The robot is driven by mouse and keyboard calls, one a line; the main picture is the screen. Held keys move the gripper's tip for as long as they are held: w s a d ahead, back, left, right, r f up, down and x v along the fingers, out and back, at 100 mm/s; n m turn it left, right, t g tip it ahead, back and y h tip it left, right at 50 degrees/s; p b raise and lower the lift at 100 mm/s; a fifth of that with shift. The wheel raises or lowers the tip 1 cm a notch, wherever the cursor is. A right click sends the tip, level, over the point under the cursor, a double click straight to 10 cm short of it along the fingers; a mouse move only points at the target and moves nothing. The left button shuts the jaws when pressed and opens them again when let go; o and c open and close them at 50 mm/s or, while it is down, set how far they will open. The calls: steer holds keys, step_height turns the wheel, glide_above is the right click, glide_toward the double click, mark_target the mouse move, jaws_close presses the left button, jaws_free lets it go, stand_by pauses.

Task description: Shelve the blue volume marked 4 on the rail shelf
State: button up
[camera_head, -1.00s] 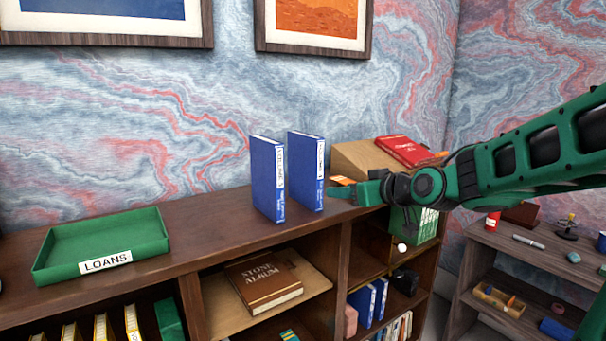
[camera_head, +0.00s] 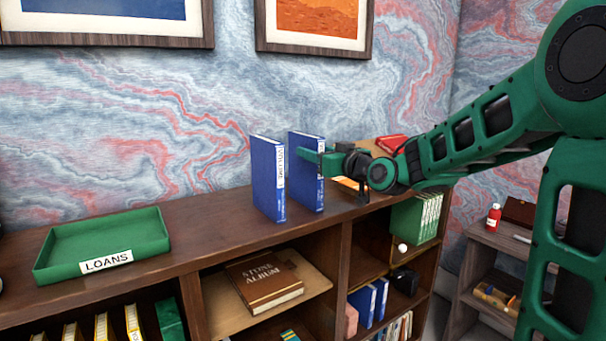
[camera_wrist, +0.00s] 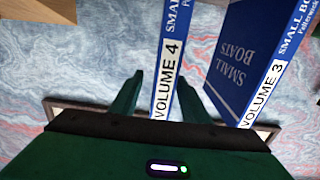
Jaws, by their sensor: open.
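Two blue books stand upright and apart on the cabinet top. The right one, the blue volume marked 4 (camera_head: 298,180), shows its white "VOLUME 4" label in the wrist view (camera_wrist: 171,60). The left one is the blue volume marked 3 (camera_head: 264,180), also in the wrist view (camera_wrist: 275,75). My gripper (camera_head: 311,157) is open at the spine side of volume 4. In the wrist view its fingers (camera_wrist: 158,88) lie either side of that spine, with gaps visible. I cannot tell which shelf is the rail shelf.
A green LOANS tray (camera_head: 52,273) sits at the left of the cabinet top (camera_head: 215,218). A brown Stone Album (camera_head: 265,285) lies in the compartment below. More blue books (camera_head: 365,305) stand lower right. A red book (camera_head: 391,143) lies behind my arm.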

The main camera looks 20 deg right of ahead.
steer(key=x, duration=0.4)
steer(key=shift+a, duration=0.15)
steer(key=shift+c, duration=0.3)
jaws_close()
stand_by(1.0)
